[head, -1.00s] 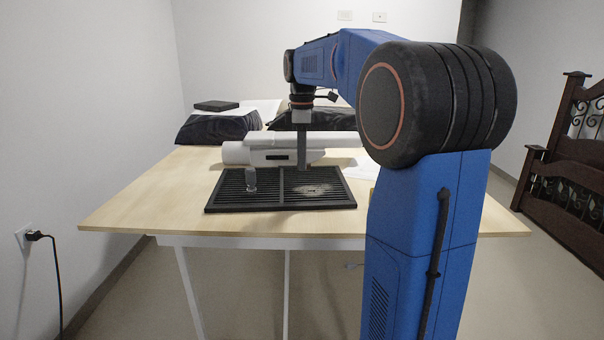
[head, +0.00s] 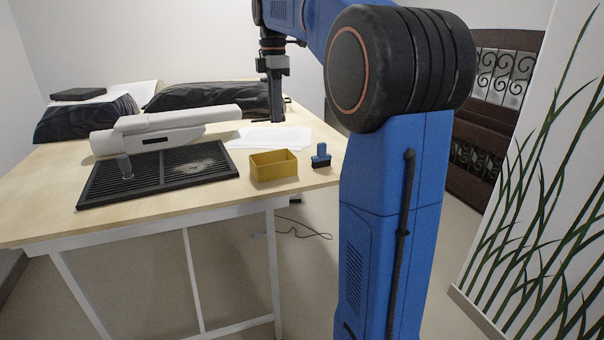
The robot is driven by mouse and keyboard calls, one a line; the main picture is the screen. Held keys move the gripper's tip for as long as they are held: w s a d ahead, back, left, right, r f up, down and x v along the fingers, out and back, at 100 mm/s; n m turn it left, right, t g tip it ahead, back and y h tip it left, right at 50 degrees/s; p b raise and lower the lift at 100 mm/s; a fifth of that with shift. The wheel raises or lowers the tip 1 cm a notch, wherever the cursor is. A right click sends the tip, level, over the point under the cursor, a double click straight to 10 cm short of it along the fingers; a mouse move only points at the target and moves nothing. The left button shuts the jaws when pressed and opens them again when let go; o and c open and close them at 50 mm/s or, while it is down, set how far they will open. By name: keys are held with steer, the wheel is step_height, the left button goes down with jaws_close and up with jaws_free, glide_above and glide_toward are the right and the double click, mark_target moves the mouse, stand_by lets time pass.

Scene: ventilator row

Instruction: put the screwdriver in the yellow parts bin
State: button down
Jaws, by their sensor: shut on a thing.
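The yellow parts bin (head: 273,169) stands open at the top near the table's front edge, right of the black ribbed mat. My gripper (head: 276,118) points down above the back of the table, over the white papers and higher than the bin in the picture. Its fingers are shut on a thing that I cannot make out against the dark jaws. I cannot pick out the screwdriver anywhere on the table. The inside of the bin is mostly hidden by its front wall.
A blue and black brush-like object (head: 321,156) stands right of the bin. White papers (head: 285,138) lie behind the bin. Dark bags (head: 215,95) line the back.

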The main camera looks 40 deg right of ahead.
steer(key=shift+s+d+f, duration=0.3)
steer(key=shift+s+d, duration=0.15)
steer(key=shift+d, duration=0.1)
step_height(320, 180, down, 4)
steer(key=shift+d+r, duration=0.1)
steer(key=shift+d, duration=0.05)
steer(key=shift+f, duration=2.7)
steer(key=shift+f, duration=0.6)
steer(key=c, duration=1.7)
jaws_free()
steer(key=shift+o, duration=0.2)
steer(key=shift+r, duration=0.1)
step_height(320, 180, up, 13)
steer(key=shift+r, duration=0.1)
